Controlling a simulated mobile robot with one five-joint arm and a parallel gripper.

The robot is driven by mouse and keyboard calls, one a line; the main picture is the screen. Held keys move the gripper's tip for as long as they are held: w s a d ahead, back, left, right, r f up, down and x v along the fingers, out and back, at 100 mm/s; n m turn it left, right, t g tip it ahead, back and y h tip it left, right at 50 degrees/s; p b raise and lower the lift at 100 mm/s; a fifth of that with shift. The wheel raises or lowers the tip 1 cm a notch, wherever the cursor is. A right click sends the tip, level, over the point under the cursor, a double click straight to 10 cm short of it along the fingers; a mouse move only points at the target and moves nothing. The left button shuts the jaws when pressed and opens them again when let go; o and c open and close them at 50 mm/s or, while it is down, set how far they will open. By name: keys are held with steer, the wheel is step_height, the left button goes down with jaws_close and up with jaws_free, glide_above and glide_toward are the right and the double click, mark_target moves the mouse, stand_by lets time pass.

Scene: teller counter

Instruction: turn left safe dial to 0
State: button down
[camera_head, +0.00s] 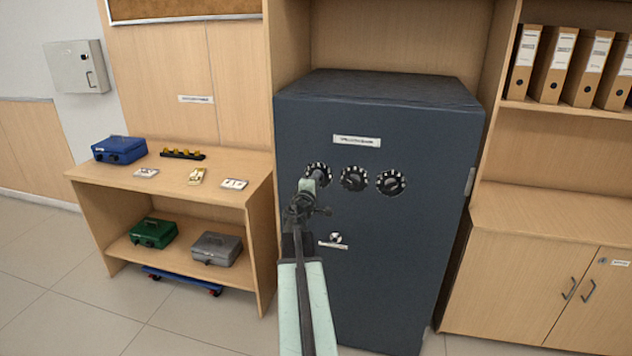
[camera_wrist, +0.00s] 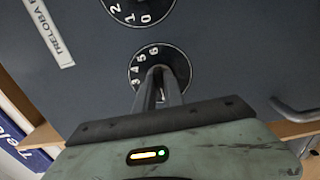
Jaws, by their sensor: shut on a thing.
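The dark grey safe (camera_head: 375,265) stands in the middle of the head view with three black dials in a row. The left dial (camera_head: 324,167) is partly covered by my gripper (camera_head: 309,184), whose fingers reach it. In the wrist view my gripper (camera_wrist: 158,73) is shut on the knob of the left dial (camera_wrist: 142,60). White numbers around 4, 5 and 6 show along its visible rim. The fingers hide the knob and the lower part of the dial. I cannot tell which number the dial is set to.
The middle dial (camera_head: 353,178) and right dial (camera_head: 390,182) sit to the right. A label plate (camera_head: 357,141) is above them. A small silver knob (camera_head: 336,238) is below. A wooden table (camera_head: 88,176) with boxes stands left; a cabinet (camera_head: 520,270) stands right.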

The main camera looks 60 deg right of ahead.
stand_by(0.4)
steer(key=c, duration=1.4)
jaws_free()
steer(key=shift+c, duration=0.2)
steer(key=v, duration=0.7)
steer(key=shift+a, duration=0.35)
steer(key=shift+s, duration=0.1)
